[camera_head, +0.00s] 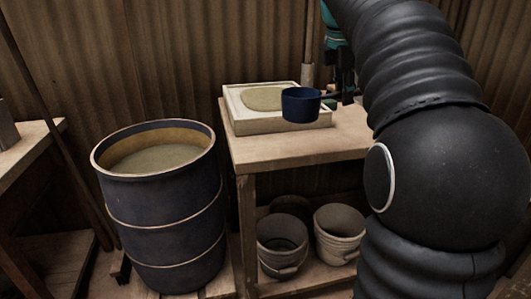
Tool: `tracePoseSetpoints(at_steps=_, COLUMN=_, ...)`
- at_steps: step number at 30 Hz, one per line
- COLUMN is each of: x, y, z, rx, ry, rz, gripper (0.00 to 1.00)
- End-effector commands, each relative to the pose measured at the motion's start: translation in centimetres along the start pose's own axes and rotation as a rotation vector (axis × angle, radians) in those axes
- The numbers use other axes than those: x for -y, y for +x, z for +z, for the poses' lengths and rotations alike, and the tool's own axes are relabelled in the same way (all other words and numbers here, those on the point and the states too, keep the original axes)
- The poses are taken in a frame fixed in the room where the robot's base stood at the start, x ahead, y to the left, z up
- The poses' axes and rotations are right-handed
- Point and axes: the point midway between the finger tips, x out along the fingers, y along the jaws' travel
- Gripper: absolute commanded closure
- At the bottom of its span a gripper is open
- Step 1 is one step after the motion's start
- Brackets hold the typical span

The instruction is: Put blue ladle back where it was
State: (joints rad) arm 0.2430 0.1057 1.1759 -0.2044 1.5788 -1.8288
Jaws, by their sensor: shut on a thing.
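The blue ladle (301,106) has a deep round cup and shows in the head view in front of the right part of a pale square tray (240,119). Its cup looks upright, and what is inside it cannot be seen. Its short dark handle runs to the right into my gripper (344,92), which is shut on it. My gripper is small in the view and partly hidden behind my own arm. Whether the cup touches the tray or hangs above it is hard to tell. A beige patch of wet material (264,97) lies in the tray.
The tray rests on a wooden table (250,157). A large dark barrel (165,223) of murky material stands left of it. Several grey buckets sit on the lower shelf, one in front (282,246). Another wooden table (22,145) is at far left. My arm blocks the right side.

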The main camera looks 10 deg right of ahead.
Motion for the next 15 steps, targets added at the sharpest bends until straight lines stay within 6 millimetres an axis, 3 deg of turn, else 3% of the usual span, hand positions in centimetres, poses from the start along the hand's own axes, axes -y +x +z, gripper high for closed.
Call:
tracePoseSetpoints(at_steps=5, x=-0.5, y=1.2, z=-0.9, rx=-0.001, ry=-0.006, rz=0.001, gripper=1.0)
tracePoseSetpoints(at_steps=15, x=-5.0, y=5.1, z=-5.9, rx=-0.001, ry=-0.007, rz=0.0, gripper=1.0)
